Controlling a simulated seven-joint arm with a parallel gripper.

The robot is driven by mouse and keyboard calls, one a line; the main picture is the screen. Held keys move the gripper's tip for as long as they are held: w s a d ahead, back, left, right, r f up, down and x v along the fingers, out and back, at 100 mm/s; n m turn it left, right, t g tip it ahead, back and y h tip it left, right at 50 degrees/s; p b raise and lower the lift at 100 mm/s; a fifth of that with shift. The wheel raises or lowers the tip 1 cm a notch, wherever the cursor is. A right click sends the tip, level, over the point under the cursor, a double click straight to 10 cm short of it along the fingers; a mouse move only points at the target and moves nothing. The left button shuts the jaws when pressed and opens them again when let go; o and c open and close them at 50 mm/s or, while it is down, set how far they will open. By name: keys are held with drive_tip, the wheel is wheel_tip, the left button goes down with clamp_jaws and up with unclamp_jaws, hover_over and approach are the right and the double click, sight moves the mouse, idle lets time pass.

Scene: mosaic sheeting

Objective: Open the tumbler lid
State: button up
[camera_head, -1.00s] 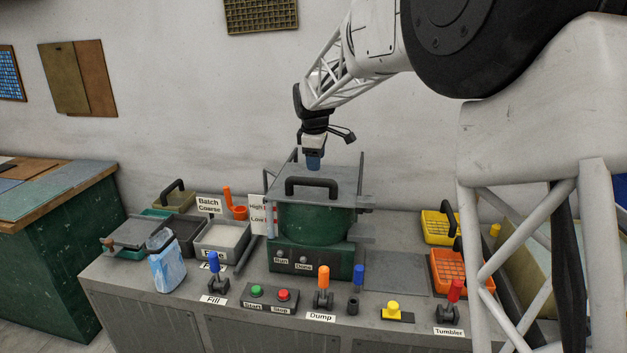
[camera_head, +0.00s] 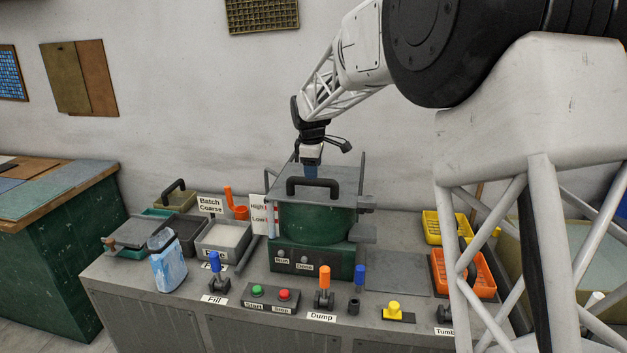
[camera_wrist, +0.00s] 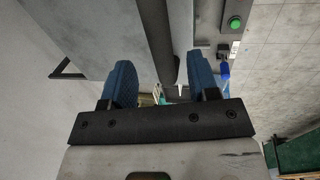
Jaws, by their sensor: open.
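The tumbler is a dark green drum (camera_head: 315,224) at the middle of the bench. Its flat grey lid (camera_head: 350,183) is shut on top, with a black arched handle (camera_head: 313,182) at the front. My gripper (camera_head: 311,172) points down just behind and above the handle, and its fingertips are partly hidden there. In the wrist view my gripper (camera_wrist: 162,78) has its two blue fingers apart. The dark handle bar (camera_wrist: 156,40) appears between them, with the grey lid (camera_wrist: 110,25) beside it. I cannot tell whether the fingers touch the handle.
On the bench's front edge stand a blue fill lever (camera_head: 215,262), green and red buttons (camera_head: 270,293), an orange dump lever (camera_head: 324,277) and a yellow knob (camera_head: 393,308). Trays (camera_head: 222,240) and a blue-white bag (camera_head: 167,262) stand left. Yellow and orange baskets (camera_head: 462,272) stand right.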

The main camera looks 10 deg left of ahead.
drive_tip(key=shift+w+f, duration=0.25)
drive_tip(key=shift+f, duration=0.95)
drive_tip(key=shift+w+f, duration=0.2)
drive_tip(key=shift+f, duration=1)
drive_tip(key=shift+c, duration=0.2)
clamp_jaws()
